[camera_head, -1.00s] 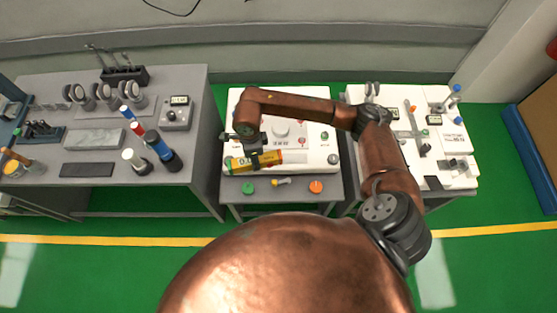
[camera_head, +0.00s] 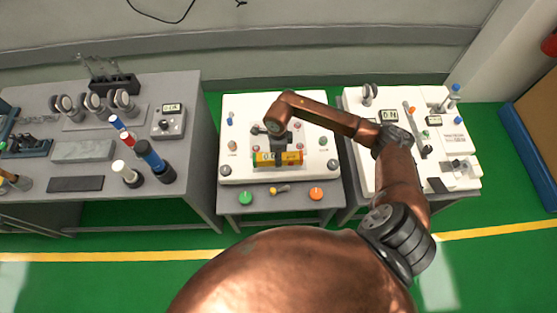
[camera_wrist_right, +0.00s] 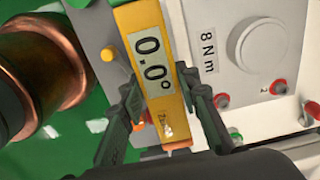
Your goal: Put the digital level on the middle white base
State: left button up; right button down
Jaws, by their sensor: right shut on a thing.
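The digital level (camera_head: 293,158) is a yellow-orange bar with a pale display. It lies across the picture over the front part of the middle white base (camera_head: 311,106). My right gripper (camera_head: 277,153) is shut on it from above. The gripper and level hide part of the base's centre. My left gripper is not in view.
A grey table (camera_head: 200,130) on the left holds tools and upright cylinders. Another white base (camera_head: 358,100) with instruments stands on the right. A green knob (camera_head: 246,198) and an orange knob (camera_head: 316,194) sit on the middle bench's front strip.

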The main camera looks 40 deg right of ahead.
jog(key=shift+d+f, duration=0.3)
jog(key=shift+f, duration=0.1)
jog(key=shift+w+d+f+b, duration=0.15)
jog(key=shift+f+b, duration=0.35)
jog(key=shift+f, duration=1.15)
jog(key=shift+f, duration=0.15)
jog(key=c, duration=1.5)
grip_release()
jog(key=shift+o, duration=0.2)
jog(key=shift+r, duration=0.35)
notch_tip(320, 180, up, 12)
jog(key=shift+f+p, duration=0.2)
jog(key=shift+p, duration=1)
